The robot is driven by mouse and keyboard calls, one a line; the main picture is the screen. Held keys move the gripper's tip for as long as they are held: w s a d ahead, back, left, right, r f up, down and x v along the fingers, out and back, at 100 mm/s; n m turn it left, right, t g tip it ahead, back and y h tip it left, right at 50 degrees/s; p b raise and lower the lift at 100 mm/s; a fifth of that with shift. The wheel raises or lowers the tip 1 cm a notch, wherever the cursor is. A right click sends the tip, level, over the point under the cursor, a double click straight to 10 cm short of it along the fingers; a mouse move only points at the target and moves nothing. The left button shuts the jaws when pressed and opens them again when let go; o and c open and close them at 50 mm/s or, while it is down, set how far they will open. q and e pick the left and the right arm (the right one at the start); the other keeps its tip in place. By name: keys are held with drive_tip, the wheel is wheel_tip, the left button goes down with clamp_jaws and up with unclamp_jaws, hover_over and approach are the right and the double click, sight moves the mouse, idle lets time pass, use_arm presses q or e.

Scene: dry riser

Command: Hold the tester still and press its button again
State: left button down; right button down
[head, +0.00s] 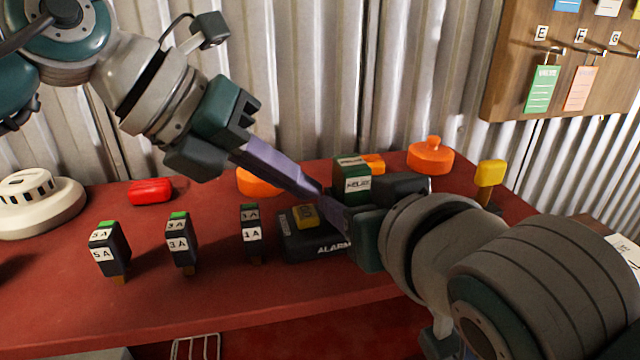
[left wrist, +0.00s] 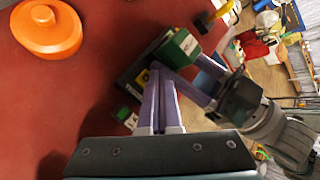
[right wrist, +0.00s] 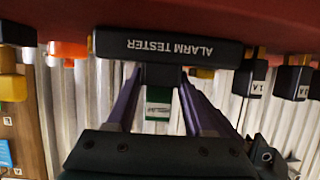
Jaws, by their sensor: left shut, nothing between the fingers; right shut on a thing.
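The tester (head: 318,247) is a dark box lettered ALARM on the red bench, with a yellow button (head: 306,216) on top. In the right wrist view the full label on the tester (right wrist: 170,48) reads ALARM TESTER, upside down. A block with a green, white-labelled face (head: 352,182) stands at its right rear. My right gripper (right wrist: 160,78) comes in from the right, shut on the tester, with the green block showing between its fingers. My left gripper (head: 316,193) is shut and empty, tips close to the button's right side. I cannot tell whether they touch the button.
Dark labelled modules (head: 180,243) stand upright left of the tester. A white detector (head: 42,205), a red block (head: 150,191), an orange dome (head: 430,158) and a yellow-topped piece (head: 490,173) are also on the bench. A tag board (head: 560,60) hangs at the right rear.

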use_arm(q)
drive_tip(key=shift+f, duration=0.45)
drive_tip(key=shift+f, duration=0.4)
idle(0.6)
drive_tip(key=shift+s+a+f, duration=0.1)
drive_tip(key=shift+f, duration=0.5)
use_arm(e)
drive_tip(key=shift+a, duration=0.1)
use_arm(q)
drive_tip(key=shift+r, duration=0.1)
drive_tip(key=shift+s+r, duration=0.1)
drive_tip(key=shift+r, duration=0.95)
drive_tip(key=shift+r, duration=2.6)
